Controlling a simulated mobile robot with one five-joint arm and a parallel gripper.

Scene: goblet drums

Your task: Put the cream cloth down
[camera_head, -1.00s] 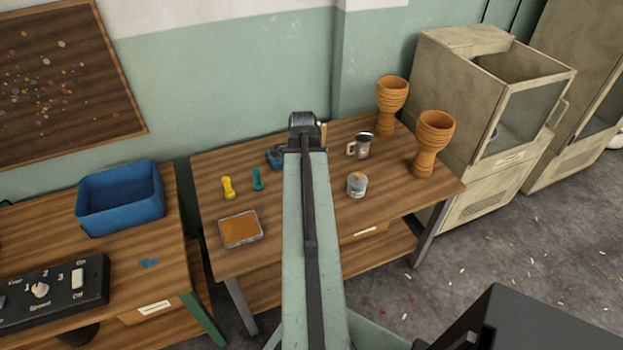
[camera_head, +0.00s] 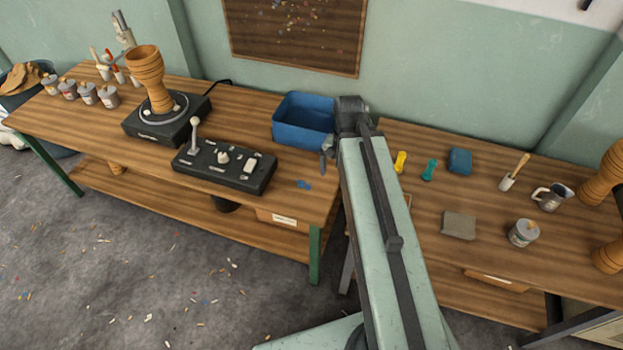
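No clearly cream cloth shows. A flat, folded-looking grey-beige square (camera_head: 459,225) lies on the right bench (camera_head: 432,240), to the right of my arm; I cannot tell if it is the cream cloth. A folded blue cloth-like piece (camera_head: 460,161) lies behind it.
The left bench (camera_head: 240,205) bears a control box (camera_head: 224,168), an orange goblet on a wheel (camera_head: 150,80) and several small pots. The right bench holds a yellow tool (camera_head: 400,161), a teal tool (camera_head: 429,170), a brush (camera_head: 514,172), a metal jug (camera_head: 551,196) and a lidded jar (camera_head: 524,232).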

